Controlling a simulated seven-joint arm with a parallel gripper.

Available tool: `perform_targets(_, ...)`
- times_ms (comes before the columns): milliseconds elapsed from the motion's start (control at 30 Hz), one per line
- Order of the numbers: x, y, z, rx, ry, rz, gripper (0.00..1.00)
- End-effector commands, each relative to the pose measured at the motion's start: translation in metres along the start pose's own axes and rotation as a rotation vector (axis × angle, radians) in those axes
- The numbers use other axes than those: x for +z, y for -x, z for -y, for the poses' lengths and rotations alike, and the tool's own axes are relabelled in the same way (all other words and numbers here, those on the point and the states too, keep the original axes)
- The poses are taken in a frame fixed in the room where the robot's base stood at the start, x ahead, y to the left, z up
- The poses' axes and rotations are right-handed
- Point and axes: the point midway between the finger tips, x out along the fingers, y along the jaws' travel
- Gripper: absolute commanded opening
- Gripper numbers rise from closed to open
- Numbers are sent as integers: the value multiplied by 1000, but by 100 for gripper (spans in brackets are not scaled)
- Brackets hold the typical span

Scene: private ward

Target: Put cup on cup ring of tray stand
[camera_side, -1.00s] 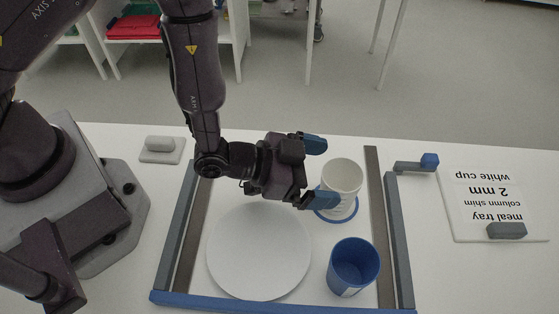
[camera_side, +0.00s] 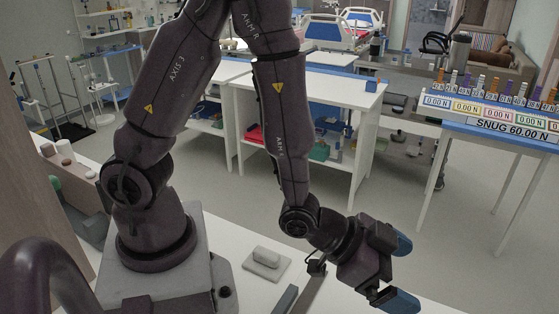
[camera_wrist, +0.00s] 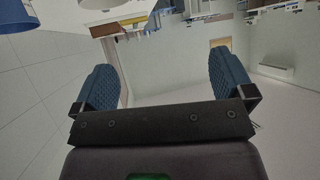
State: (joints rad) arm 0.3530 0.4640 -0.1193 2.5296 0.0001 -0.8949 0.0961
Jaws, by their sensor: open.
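My gripper (camera_side: 400,272) is at the lower right of the side view, above the table's far edge. Its two blue fingers are apart, with no cup between them. In the wrist view the open fingers (camera_wrist: 165,80) also have nothing between them. A blue rounded thing (camera_wrist: 15,18), probably the blue cup, is cut off at the wrist view's top left corner. A pale rounded thing (camera_wrist: 105,14) beside it may be the white cup, but I cannot tell. The cup ring and most of the tray stand are outside the side view now.
A grey block on a small plate (camera_side: 267,257) lies on the white table left of my gripper. Dark rail ends (camera_side: 312,289) show at the bottom edge. White shelf tables (camera_side: 318,95) and a labelled rack table (camera_side: 500,125) stand beyond, across open floor.

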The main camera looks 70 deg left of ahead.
Motion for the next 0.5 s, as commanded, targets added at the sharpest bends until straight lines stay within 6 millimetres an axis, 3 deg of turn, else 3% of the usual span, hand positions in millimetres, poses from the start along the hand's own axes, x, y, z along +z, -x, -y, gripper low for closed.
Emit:
perform_targets(33, -17, 9, 15, -31, 11, 18, 100)
perform_targets(200, -46, 49, 55, -122, 64, 148, 100)
perform_targets(367, -63, 104, 84, -204, 141, 268, 100)
perform_targets(500, -68, 163, 97, -267, 224, 369, 100)
